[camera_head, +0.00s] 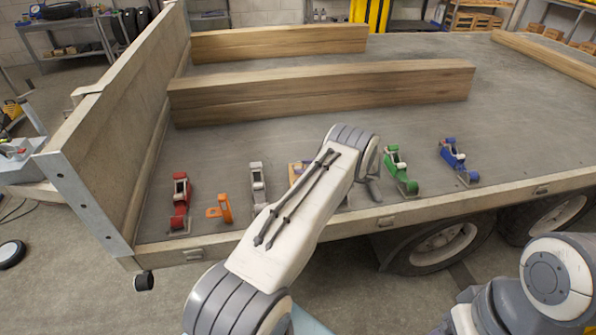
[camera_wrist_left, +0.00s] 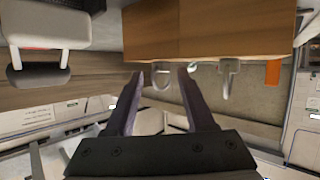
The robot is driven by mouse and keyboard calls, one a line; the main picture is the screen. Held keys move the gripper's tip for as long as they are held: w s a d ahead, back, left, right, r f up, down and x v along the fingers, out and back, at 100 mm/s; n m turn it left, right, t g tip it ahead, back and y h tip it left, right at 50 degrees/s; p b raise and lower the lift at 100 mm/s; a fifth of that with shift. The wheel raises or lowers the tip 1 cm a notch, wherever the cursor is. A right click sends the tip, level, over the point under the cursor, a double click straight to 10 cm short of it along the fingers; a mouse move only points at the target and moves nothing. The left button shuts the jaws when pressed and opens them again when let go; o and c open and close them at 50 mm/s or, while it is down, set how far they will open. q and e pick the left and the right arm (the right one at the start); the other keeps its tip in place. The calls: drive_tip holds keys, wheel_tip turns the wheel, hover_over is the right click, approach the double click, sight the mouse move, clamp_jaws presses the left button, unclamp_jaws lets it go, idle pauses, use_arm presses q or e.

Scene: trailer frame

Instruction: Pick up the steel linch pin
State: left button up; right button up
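A small metal ring-shaped part (camera_wrist_left: 160,76), which looks like the steel linch pin, shows at the edge of a wooden block (camera_wrist_left: 215,30) in the left wrist view. A second pale metal part (camera_wrist_left: 228,76) is beside it on the right. My left gripper (camera_wrist_left: 159,78) is open, with one fingertip on each side of the ring. I cannot tell whether either finger touches it. In the head view my left arm hides the gripper and most of the block (camera_head: 296,172). My right gripper is out of view; only its arm shows at lower right.
Red (camera_head: 180,203), grey (camera_head: 258,185), green (camera_head: 401,172) and blue (camera_head: 458,160) ratchet-like tools and an orange part (camera_head: 220,209) line the trailer's near edge. Wooden beams (camera_head: 325,90) lie behind. A side board (camera_head: 105,125) rises at left. The deck between is clear.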

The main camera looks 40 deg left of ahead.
use_arm(q)
clamp_jaws()
drive_tip(key=shift+r, duration=0.1)
